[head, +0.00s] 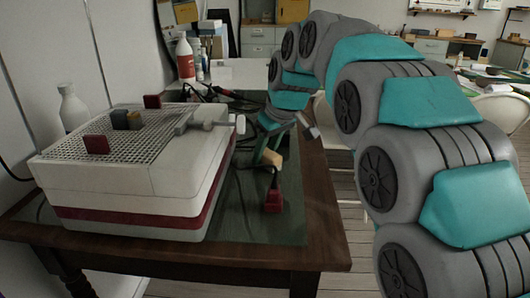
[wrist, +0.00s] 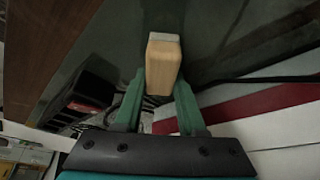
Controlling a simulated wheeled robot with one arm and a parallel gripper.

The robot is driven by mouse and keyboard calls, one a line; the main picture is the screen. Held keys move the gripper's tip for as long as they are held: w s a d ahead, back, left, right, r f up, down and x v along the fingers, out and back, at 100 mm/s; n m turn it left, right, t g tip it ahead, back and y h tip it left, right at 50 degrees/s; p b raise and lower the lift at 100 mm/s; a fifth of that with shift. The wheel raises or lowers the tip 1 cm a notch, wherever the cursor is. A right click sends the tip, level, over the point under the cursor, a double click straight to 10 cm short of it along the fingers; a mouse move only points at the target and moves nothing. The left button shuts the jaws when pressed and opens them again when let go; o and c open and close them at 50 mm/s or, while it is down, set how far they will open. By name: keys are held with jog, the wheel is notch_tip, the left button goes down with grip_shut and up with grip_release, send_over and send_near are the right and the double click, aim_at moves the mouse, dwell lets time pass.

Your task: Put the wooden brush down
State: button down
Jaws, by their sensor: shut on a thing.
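The wooden brush shows as a pale wooden block in the wrist view (wrist: 163,64), with a lighter edge at its far end. My gripper (wrist: 160,84) is shut on it, with one green finger on each side. In the head view, the wooden brush (head: 272,159) is held by my gripper (head: 266,155) over the dark green mat, right of the white machine. I cannot tell whether the brush touches the mat. Its lower part is partly hidden by the gripper and by the view angle.
A red and black object (head: 273,199) stands on the mat (head: 245,205) near the brush. The white machine (head: 120,185) with a mesh top and red band fills the left of the table (head: 322,215). Bare mat lies between them. Bottles (head: 185,62) stand behind.

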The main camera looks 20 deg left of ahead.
jog(key=shift+f, duration=0.2)
jog(key=c, duration=0.5)
grip_release()
jog(key=shift+r, duration=0.15)
jog(key=shift+r, duration=0.25)
jog(key=v, duration=1.1)
jog(key=shift+r, duration=0.25)
jog(key=shift+s+d, duration=0.1)
